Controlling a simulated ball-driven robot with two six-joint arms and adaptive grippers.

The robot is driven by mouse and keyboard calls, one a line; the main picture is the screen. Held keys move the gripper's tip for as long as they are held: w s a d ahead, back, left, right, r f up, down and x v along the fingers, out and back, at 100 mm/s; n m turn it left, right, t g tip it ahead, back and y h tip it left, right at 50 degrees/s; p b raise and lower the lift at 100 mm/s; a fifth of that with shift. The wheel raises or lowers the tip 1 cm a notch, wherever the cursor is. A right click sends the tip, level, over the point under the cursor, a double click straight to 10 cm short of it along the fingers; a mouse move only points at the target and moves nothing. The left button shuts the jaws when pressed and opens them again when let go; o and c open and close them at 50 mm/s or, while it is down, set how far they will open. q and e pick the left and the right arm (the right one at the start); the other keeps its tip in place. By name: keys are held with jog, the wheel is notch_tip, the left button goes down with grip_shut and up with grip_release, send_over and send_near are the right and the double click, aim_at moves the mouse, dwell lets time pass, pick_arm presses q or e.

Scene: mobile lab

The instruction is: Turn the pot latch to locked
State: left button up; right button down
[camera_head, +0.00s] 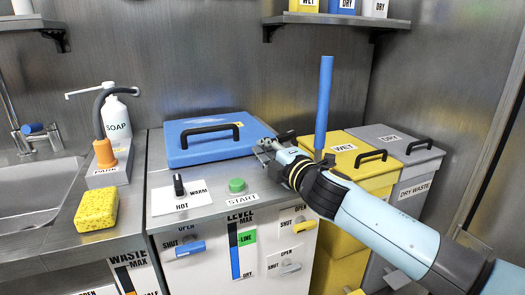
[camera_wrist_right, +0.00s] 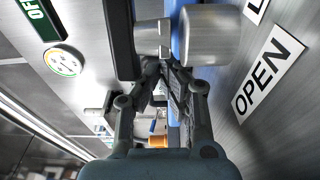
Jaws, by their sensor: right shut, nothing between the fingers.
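The pot lid (camera_head: 205,138) is blue and closed, with a black bar handle (camera_head: 210,131) on top. My right gripper (camera_head: 263,144) is shut and empty at the lid's right edge. In the right wrist view its fingers (camera_wrist_right: 168,66) meet close to a grey metal cylinder (camera_wrist_right: 210,36) and a dark bar (camera_wrist_right: 119,40) beside the blue lid; these seem to be latch parts. Contact cannot be told. An OPEN label (camera_wrist_right: 268,72) shows beside the cylinder, with another label cut off above it. The latch's exact setting is unclear. My left gripper is out of view.
A blue upright post (camera_head: 324,100) stands just right of my right gripper. A yellow WET bin (camera_head: 345,150) and a grey DRY bin (camera_head: 395,142) are further right. A HOT/WARM knob (camera_head: 179,185) and green START button (camera_head: 237,185) sit in front of the lid.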

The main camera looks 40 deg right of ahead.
jog(key=m+h+b, duration=0.1)
jog(key=h+b, duration=0.1)
jog(key=w+m+h+b, duration=0.1)
jog(key=shift+d+f+m+g+h, duration=0.1)
jog(key=shift+f+m+g+h, duration=0.2)
jog(key=shift+g, duration=0.1)
jog(key=shift+w+d+r+m+h, duration=0.1)
jog(key=shift+w+d+m+h, duration=0.15)
jog(key=shift+h, duration=0.35)
jog(key=shift+r, duration=0.15)
jog(key=shift+w+d+r, duration=0.1)
jog(key=shift+w+d, duration=0.05)
jog(key=shift+d, duration=0.1)
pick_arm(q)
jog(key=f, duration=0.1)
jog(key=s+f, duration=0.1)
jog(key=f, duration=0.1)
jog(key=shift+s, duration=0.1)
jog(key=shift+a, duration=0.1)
pick_arm(e)
jog(key=shift+a, duration=0.1)
